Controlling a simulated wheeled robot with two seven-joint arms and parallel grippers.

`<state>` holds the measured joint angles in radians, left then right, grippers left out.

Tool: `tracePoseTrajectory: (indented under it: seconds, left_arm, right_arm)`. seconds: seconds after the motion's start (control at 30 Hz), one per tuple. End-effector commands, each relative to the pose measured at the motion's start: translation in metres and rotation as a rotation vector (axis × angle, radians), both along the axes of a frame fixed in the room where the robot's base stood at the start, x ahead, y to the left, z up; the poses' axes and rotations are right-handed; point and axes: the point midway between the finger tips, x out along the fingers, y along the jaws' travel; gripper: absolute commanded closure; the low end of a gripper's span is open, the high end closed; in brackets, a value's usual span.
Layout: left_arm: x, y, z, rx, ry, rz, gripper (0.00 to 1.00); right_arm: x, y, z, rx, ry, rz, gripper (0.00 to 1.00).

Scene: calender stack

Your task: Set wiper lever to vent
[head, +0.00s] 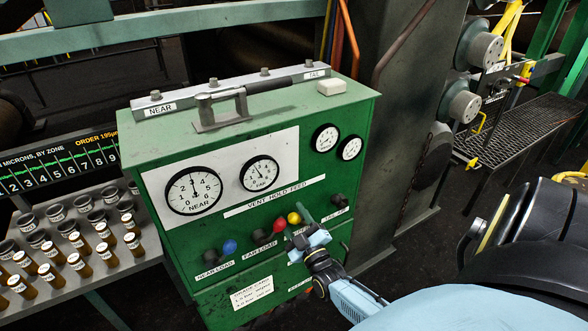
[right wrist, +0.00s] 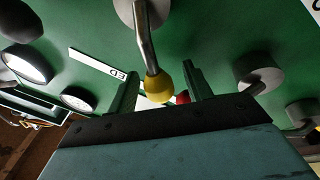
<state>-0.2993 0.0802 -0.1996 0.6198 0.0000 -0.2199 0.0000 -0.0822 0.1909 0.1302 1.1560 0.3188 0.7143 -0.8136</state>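The green control box (head: 340,120) carries a row of levers with coloured ball knobs: blue (head: 229,247), red (head: 279,225) and yellow (head: 294,218). A strip above them reads VENT HOLD FEED (head: 273,195). The label under the yellow lever is mostly hidden by my right gripper (head: 299,228), so I cannot confirm its name. In the right wrist view, the yellow knob (right wrist: 158,88) on its bent metal stem lies between the two spread fingers of my right gripper (right wrist: 161,82), with gaps at both sides. My left gripper is not in view.
Dials such as the NEAR gauge (head: 193,190) sit above the levers. A metal bar with a handle (head: 222,103) lies on top of the box. Several capped jars (head: 75,245) stand on a rack at the left. A dark column (head: 415,100) rises behind the box.

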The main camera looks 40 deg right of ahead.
Motion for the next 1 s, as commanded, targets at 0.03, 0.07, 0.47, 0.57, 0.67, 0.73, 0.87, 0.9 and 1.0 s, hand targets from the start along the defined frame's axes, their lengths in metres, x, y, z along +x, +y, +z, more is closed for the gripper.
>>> tracePoseTrajectory:
  seconds: [0.03,0.07,0.47,0.57,0.67,0.73,0.87,0.9,1.0]
  left_arm:
    - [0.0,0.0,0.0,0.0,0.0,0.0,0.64]
    - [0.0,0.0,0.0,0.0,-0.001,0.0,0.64]
    - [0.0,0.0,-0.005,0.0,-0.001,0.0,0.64]
    - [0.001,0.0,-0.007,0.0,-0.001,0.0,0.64]
    - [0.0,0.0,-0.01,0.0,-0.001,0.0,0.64]
    - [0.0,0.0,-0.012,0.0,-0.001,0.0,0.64]
    - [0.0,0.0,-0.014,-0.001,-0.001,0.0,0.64]
    - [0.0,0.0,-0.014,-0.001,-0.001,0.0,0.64]
    - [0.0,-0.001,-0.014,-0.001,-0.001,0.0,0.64]
  right_arm:
    - [0.0,0.0,0.0,0.0,-0.001,0.0,0.5]
    - [0.0,0.0,0.0,0.001,-0.002,0.0,0.5]
    - [-0.051,0.014,-0.015,0.002,0.003,-0.002,0.5]
    - [-0.073,0.021,-0.021,0.001,0.003,-0.001,0.5]
    - [-0.092,0.027,-0.026,0.002,0.002,-0.001,0.5]
    - [-0.103,0.03,-0.028,0.001,0.001,-0.001,0.5]
    - [-0.117,0.034,-0.032,0.0,0.001,-0.001,0.5]
    - [-0.12,0.035,-0.032,0.0,0.001,-0.001,0.5]
    - [-0.124,0.036,-0.033,0.001,-0.001,0.0,0.5]
